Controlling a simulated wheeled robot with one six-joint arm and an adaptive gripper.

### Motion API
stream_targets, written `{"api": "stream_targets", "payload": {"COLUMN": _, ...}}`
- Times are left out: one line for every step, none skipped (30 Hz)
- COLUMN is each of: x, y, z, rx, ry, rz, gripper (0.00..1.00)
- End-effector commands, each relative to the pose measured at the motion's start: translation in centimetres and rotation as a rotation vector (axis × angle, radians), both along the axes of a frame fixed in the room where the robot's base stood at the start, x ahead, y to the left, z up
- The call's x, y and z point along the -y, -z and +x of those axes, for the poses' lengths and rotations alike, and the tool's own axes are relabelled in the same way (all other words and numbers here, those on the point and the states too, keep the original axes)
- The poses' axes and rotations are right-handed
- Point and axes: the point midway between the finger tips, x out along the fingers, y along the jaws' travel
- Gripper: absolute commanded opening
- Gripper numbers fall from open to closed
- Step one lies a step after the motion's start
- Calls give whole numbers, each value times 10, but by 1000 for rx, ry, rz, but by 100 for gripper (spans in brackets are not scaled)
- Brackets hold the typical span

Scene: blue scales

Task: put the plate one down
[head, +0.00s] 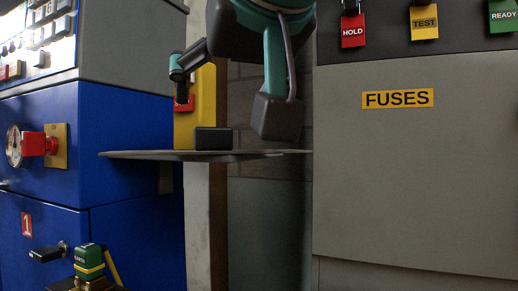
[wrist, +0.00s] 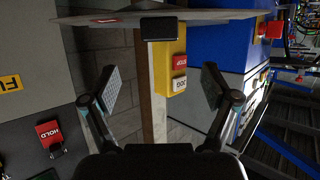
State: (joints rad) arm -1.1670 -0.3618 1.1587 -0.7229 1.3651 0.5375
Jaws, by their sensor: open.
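A thin grey plate (head: 240,155) lies about level in the middle of the head view. A black block (head: 213,138) stands on its top. In the upside-down wrist view, the plate (wrist: 100,17) crosses the top, with the block (wrist: 160,29) projecting below it. My gripper (head: 230,107) is above the plate in the head view. Its fingers are spread wide in the wrist view (wrist: 163,87), with nothing between them, and the block is beyond their tips. What supports the plate is not clear. A red sign marked 1 (head: 26,225) is on the blue cabinet.
A yellow box (head: 205,95) with red and white buttons (wrist: 179,75) is on a pillar behind the plate. A blue cabinet (head: 130,130) with a red knob (head: 38,144) is left. A grey FUSES panel (head: 410,180) is right, with HOLD, TEST and READY tags above.

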Motion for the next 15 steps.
{"api": "stream_targets", "payload": {"x": -1, "y": 3, "z": 5, "rx": -1, "ry": 5, "rz": -3, "gripper": 86}}
{"api": "stream_targets", "payload": {"x": -2, "y": 4, "z": 8, "rx": 0, "ry": 4, "rz": -2, "gripper": 86}}
{"api": "stream_targets", "payload": {"x": -3, "y": 5, "z": 11, "rx": -1, "ry": 6, "rz": -3, "gripper": 86}}
{"api": "stream_targets", "payload": {"x": -5, "y": 7, "z": 14, "rx": -1, "ry": 5, "rz": -3, "gripper": 86}}
{"api": "stream_targets", "payload": {"x": -6, "y": 8, "z": 17, "rx": -1, "ry": 5, "rz": -1, "gripper": 86}}
{"api": "stream_targets", "payload": {"x": -7, "y": 10, "z": 20, "rx": -2, "ry": 5, "rz": -1, "gripper": 86}}
{"api": "stream_targets", "payload": {"x": -8, "y": 11, "z": 23, "rx": -2, "ry": 5, "rz": -2, "gripper": 86}}
{"api": "stream_targets", "payload": {"x": -10, "y": 13, "z": 26, "rx": -1, "ry": 5, "rz": -3, "gripper": 86}}
{"api": "stream_targets", "payload": {"x": -12, "y": 14, "z": 30, "rx": -1, "ry": 4, "rz": -3, "gripper": 86}}
{"api": "stream_targets", "payload": {"x": -13, "y": 15, "z": 32, "rx": -1, "ry": 4, "rz": -2, "gripper": 86}}
{"api": "stream_targets", "payload": {"x": -14, "y": 16, "z": 35, "rx": 0, "ry": 3, "rz": -1, "gripper": 86}}
{"api": "stream_targets", "payload": {"x": -14, "y": 17, "z": 37, "rx": -1, "ry": 4, "rz": -1, "gripper": 86}}
{"api": "stream_targets", "payload": {"x": -15, "y": 18, "z": 39, "rx": -1, "ry": 3, "rz": -1, "gripper": 86}}
{"api": "stream_targets", "payload": {"x": -16, "y": 18, "z": 40, "rx": -1, "ry": 2, "rz": 0, "gripper": 86}}
{"api": "stream_targets", "payload": {"x": -16, "y": 19, "z": 41, "rx": -1, "ry": 1, "rz": 0, "gripper": 86}}
